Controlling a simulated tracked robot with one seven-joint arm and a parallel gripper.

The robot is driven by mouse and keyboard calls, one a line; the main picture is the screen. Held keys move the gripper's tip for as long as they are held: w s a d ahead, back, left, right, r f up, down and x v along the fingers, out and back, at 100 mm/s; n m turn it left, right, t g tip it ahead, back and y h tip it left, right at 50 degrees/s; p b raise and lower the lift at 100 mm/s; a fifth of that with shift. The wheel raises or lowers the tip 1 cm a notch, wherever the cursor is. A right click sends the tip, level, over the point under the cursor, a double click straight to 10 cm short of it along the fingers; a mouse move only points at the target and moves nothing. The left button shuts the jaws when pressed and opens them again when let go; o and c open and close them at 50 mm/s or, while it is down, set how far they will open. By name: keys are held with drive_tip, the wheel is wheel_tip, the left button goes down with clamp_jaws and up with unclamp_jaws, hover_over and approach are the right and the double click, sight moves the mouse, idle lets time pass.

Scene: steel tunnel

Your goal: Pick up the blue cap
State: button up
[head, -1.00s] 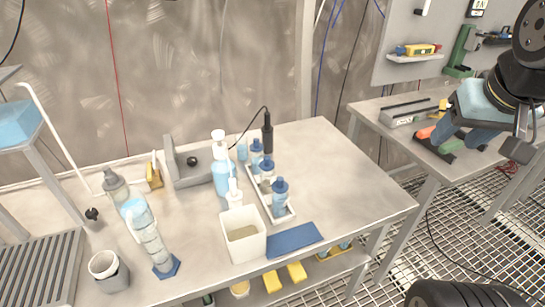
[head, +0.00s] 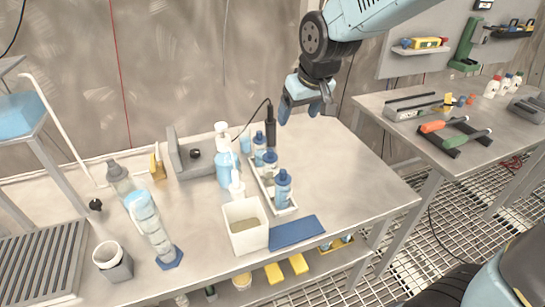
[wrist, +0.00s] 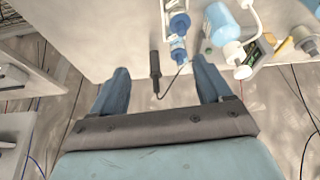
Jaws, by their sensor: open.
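Several bottles with blue caps stand in a narrow white tray (head: 262,190) on the near table. The front blue cap (head: 283,176), the middle blue cap (head: 270,156) and the rear blue cap (head: 259,138) all sit on their bottles. In the wrist view a blue cap (wrist: 180,22) shows at the top, right of centre. On the right-hand table lies a small blue piece (head: 461,101); I cannot tell whether it is a cap. My gripper (head: 306,110) is open and empty, in the air behind and right of the tray. Its fingers (wrist: 160,80) point toward the table in the wrist view.
A black probe (head: 270,125) with a cable stands near the tray's back end. Pump bottles (head: 224,165), a white bin (head: 246,240) and a blue mat (head: 296,233) surround the tray. The table right of the tray is clear.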

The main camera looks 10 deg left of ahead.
drive_tip(key=a+f, duration=0.2)
drive_tip(key=a, duration=0.3)
drive_tip(key=n, duration=0.1)
approach(271, 149)
drive_tip(key=x, duration=0.5)
drive_tip(key=shift+w+a, duration=0.15)
drive_tip(key=shift+w, duration=0.1)
drive_tip(key=shift+s+x, duration=0.15)
drive_tip(key=shift+x, duration=1.15)
drive_tip(key=shift+s+x, duration=0.15)
drive_tip(key=shift+x, duration=1.2)
drive_tip(key=shift+f, duration=0.1)
drive_tip(key=c, duration=1.1)
